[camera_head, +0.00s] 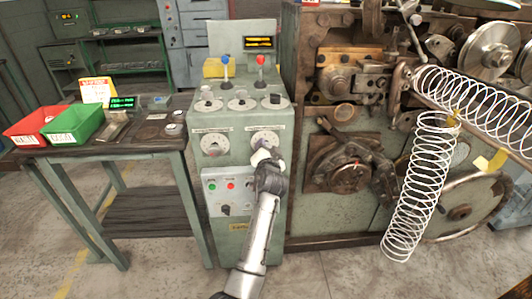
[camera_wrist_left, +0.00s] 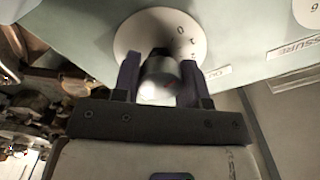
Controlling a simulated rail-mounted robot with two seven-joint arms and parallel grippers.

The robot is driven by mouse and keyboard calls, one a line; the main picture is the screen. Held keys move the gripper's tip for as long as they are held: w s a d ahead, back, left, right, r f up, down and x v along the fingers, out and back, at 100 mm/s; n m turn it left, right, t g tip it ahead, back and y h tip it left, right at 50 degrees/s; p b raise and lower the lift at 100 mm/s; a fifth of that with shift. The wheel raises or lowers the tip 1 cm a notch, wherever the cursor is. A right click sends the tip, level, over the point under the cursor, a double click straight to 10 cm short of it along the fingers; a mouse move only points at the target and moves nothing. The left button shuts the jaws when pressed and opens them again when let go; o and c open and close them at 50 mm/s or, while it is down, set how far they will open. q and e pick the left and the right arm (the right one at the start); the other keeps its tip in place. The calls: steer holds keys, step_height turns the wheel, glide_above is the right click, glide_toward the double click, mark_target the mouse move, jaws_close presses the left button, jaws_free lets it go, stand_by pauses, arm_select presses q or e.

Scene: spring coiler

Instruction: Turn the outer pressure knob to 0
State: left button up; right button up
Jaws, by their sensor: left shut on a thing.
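The outer pressure knob (camera_wrist_left: 158,82) is a pale knob with a small red mark, in front of a round white dial (camera_wrist_left: 140,32). The digit 0 is readable on the dial's upper right in the wrist view; a label starting "OU" is beside it. In the head view this dial (camera_head: 265,137) is the right one of two on the green-grey control panel. My left gripper (camera_wrist_left: 158,85) is shut on the knob, with one dark finger on each side. In the head view my left gripper (camera_head: 263,157) covers the knob and the dial's lower part.
The other large dial (camera_head: 212,143) is to the left. Above are smaller dials (camera_head: 240,104) and levers with blue and red (camera_head: 260,61) tops. A lower box (camera_head: 226,192) has buttons. A spring machine (camera_head: 350,175) with coils is to the right; a table (camera_head: 110,147) with bins is to the left.

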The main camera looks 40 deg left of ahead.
arm_select(q)
steer(key=shift+n+b, duration=0.55)
steer(key=shift+n, duration=0.75)
arm_select(e)
steer(key=shift+a+f, duration=0.1)
steer(key=shift+f, duration=0.6)
arm_select(q)
steer(key=shift+n, duration=0.3)
arm_select(e)
steer(key=shift+f, duration=0.1)
arm_select(q)
steer(key=o, duration=0.9)
